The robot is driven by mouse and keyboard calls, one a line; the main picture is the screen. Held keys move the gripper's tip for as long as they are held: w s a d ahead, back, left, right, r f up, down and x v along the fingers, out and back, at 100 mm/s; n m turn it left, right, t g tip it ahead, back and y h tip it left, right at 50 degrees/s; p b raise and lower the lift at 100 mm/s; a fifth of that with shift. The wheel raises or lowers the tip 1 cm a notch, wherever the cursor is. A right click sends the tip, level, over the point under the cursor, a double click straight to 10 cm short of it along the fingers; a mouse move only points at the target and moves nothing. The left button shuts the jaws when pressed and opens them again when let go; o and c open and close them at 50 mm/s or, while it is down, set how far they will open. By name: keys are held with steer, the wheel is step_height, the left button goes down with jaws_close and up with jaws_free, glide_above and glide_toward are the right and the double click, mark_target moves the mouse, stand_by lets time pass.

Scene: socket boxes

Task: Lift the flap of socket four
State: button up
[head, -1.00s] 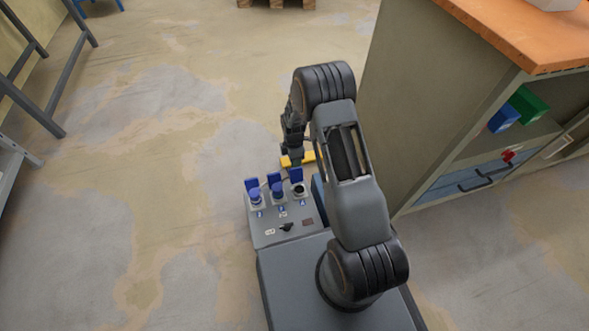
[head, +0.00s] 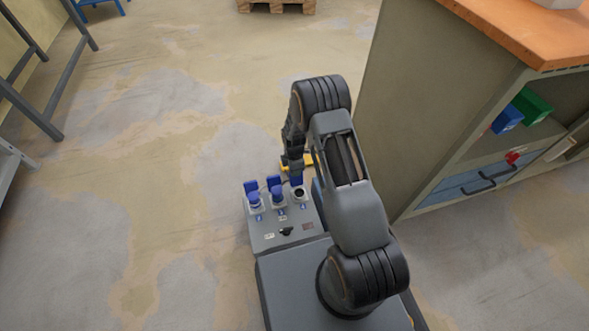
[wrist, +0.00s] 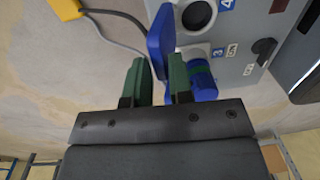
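Socket four (wrist: 197,15) is a round dark opening in a grey ring, beside a blue "4" label. It also shows on the right of the socket row in the head view (head: 299,193). Its blue flap (wrist: 160,38) stands raised, away from the opening. My gripper (wrist: 160,82) has green finger pads, one on each side of the flap's lower end in the wrist view. A narrow gap shows between the pads, so it looks open. I cannot tell whether a pad touches the flap. In the head view the gripper (head: 295,172) is just behind the flap.
The grey box (head: 258,238) has two more blue-capped sockets (head: 255,198), with socket three (wrist: 203,88) close to the right finger. A dark knob (wrist: 264,48) is on the box. A yellow item (wrist: 66,9) with cables lies beyond. A cabinet (head: 430,110) stands right.

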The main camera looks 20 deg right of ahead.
jaws_close()
steer(key=shift+s+r+t+p, duration=0.2)
steer(key=shift+s+t+p, duration=0.15)
steer(key=shift+s+t, duration=0.6)
steer(key=shift+t, duration=0.25)
steer(key=shift+o, duration=1.8)
jaws_free()
step_height(320, 180, up, 14)
steer(key=s+p, duration=0.1)
steer(key=p, duration=0.5)
steer(key=shift+s+f, duration=0.2)
steer(key=shift+s, duration=0.2)
